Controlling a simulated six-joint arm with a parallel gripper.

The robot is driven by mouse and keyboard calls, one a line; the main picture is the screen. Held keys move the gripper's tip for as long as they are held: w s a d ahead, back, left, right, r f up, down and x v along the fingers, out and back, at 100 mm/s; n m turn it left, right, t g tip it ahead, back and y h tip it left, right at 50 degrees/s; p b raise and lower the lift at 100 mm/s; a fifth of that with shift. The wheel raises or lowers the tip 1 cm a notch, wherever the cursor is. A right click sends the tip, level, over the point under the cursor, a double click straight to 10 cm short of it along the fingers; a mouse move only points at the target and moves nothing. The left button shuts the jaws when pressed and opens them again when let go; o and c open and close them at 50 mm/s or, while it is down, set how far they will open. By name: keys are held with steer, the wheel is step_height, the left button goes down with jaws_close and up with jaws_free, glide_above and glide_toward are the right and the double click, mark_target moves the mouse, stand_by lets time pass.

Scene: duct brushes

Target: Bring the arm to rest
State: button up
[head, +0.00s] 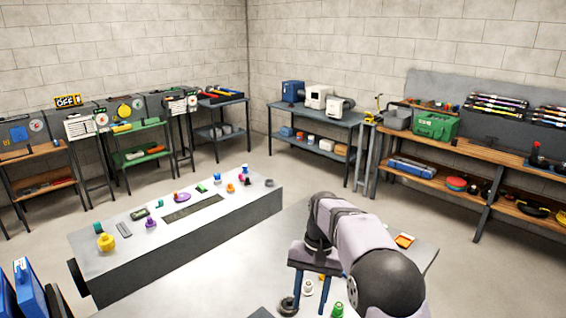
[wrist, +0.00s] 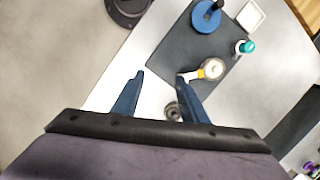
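My gripper (head: 309,292) hangs over the near grey table (head: 245,280), pointing down from my arm. In the wrist view its two blue fingers (wrist: 160,87) are spread apart with nothing held between them. Below them, near the right finger, a small dark ring-like part (wrist: 172,110) lies on the table. A brush-like piece with a yellow band and round pale head (wrist: 211,69) lies just beyond the right fingertip, on a dark mat (wrist: 178,45). My arm hides part of the table in the head view.
A blue round object (wrist: 206,17), a white square dish (wrist: 251,15) and a teal-capped bottle (wrist: 244,47) stand beyond the fingers. A green bottle (head: 337,309) is close to my arm. A long grey bench (head: 100,265) with several small coloured parts stands left.

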steer(key=s+d+f+n+t, duration=0.1)
steer(key=s+d, duration=0.3)
steer(key=s, duration=0.8)
steer(key=s+d+f+n+t+h, duration=0.1)
steer(key=s+d+f+n, duration=0.1)
steer(key=s, duration=1)
steer(key=shift+d+f, duration=0.65)
steer(key=shift+d, duration=0.5)
